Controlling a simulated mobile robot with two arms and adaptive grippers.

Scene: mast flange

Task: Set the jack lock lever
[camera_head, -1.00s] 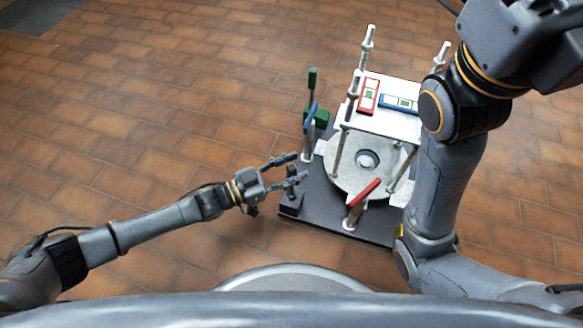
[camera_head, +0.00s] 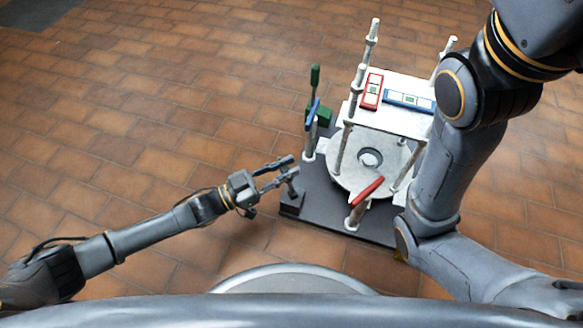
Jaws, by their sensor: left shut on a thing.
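A dark base plate (camera_head: 325,208) on the tiled floor carries the jack assembly. At its front left corner stands a small dark block (camera_head: 291,204) with a short grey lever (camera_head: 292,187) rising from it. My left gripper (camera_head: 285,166) is at the top of this lever, with its fingers around the upper end, which they partly hide. A red handle (camera_head: 368,189) on a post stands at the front, a blue handle (camera_head: 313,114) at the left, and a green lever (camera_head: 315,77) behind it. My right arm comes in from the right, its gripper out of frame.
A grey round flange (camera_head: 345,178) with a central hole lies on the plate among several upright threaded rods (camera_head: 345,130). A white top plate (camera_head: 400,122) bears red (camera_head: 372,90) and blue (camera_head: 408,100) levels. The floor to the left is clear.

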